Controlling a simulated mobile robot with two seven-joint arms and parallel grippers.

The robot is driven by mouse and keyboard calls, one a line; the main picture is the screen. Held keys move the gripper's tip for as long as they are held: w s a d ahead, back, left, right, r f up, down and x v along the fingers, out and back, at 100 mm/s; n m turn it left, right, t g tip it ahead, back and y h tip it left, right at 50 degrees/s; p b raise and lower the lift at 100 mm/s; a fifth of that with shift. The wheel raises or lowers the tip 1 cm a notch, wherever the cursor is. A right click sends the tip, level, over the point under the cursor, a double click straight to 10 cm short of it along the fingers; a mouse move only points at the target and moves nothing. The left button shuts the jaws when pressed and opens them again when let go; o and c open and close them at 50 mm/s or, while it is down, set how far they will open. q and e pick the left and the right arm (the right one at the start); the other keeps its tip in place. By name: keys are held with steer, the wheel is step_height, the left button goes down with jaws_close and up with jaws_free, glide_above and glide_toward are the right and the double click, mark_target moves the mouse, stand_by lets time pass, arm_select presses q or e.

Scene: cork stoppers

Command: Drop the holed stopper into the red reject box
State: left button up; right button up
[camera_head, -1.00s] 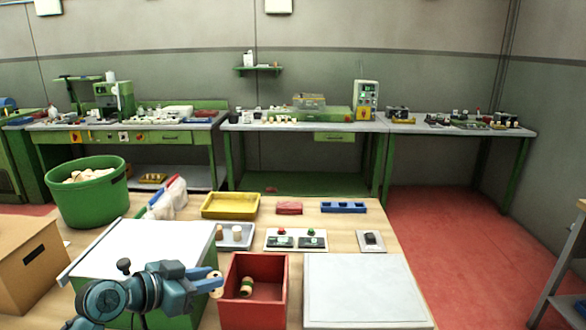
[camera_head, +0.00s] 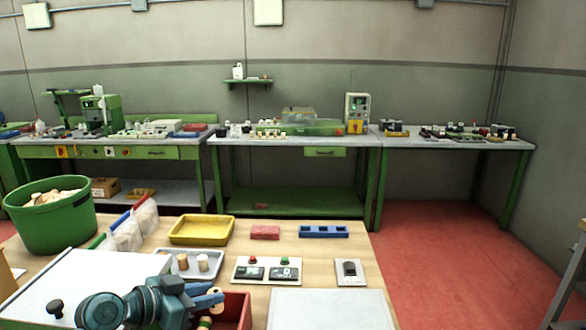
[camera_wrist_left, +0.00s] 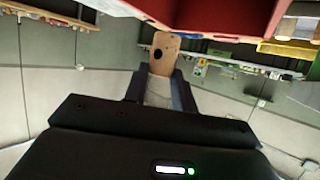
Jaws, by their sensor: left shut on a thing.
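My left gripper (camera_head: 208,298) is shut on a tan cork stopper (camera_head: 217,294), held over the red reject box (camera_head: 243,309) near the bottom edge of the head view. In the left wrist view, the stopper (camera_wrist_left: 168,46) sticks out beyond the fingertips and has a dark hole in its face. The red box (camera_wrist_left: 232,16) also shows there along the top. Another stopper (camera_head: 204,323) with a green band lies inside the box. The box's front is cut off by the head view's edge. My right gripper is not in view.
A grey tray (camera_head: 187,275) with two stoppers stands behind the box. A yellow tray (camera_head: 202,230), a panel with two buttons (camera_head: 267,283) and a blue rack (camera_head: 324,231) are farther back. A green bucket (camera_head: 52,230) stands at the left. A white board (camera_head: 330,310) lies right of the box.

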arm_select(q)
step_height(320, 180, down, 4)
steer(key=b, duration=0.2)
steer(key=shift+b, duration=0.3)
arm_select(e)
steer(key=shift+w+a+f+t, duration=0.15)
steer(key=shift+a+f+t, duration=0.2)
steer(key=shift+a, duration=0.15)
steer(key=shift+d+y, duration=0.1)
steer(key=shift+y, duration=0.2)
arm_select(q)
steer(key=o, duration=1)
steer(key=b+v, duration=0.2)
steer(key=v, duration=1.1)
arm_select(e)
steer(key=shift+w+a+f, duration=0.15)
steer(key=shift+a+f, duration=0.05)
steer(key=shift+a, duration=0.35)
